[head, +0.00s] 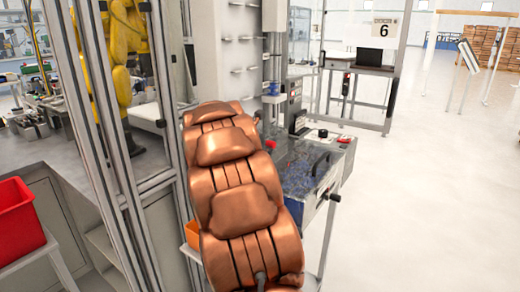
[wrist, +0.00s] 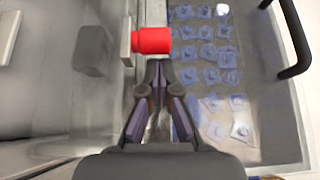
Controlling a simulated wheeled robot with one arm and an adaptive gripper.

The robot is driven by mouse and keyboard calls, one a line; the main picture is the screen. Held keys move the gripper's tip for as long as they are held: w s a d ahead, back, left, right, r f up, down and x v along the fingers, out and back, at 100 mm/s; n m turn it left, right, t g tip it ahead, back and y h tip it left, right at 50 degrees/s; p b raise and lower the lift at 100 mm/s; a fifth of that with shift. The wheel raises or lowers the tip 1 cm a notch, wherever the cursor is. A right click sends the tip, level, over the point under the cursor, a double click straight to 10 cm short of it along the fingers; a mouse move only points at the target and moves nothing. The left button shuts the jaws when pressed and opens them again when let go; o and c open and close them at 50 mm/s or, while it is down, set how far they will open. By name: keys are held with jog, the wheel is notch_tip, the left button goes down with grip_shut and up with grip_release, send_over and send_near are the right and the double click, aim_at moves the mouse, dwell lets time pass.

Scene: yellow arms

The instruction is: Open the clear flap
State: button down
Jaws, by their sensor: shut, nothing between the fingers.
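The clear flap (wrist: 262,112) is a see-through panel on the right of the wrist view, with several small bluish parts visible beneath it. It looks closed and lies flat over them. Its black bar handle (wrist: 301,42) is at the upper right. My gripper (wrist: 158,68) is shut and empty, left of the flap and apart from the handle. In the head view I cannot make out its fingers.
A red cylindrical knob (wrist: 152,40) is just ahead of my fingertips. A grey metal surface fills the wrist view's left. A framed enclosure with a yellow arm (head: 120,60) and a red bin (head: 20,222) stand left. Open floor (head: 430,190) lies right.

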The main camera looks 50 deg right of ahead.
jog(key=shift+x, duration=0.8)
jog(key=shift+r, duration=0.15)
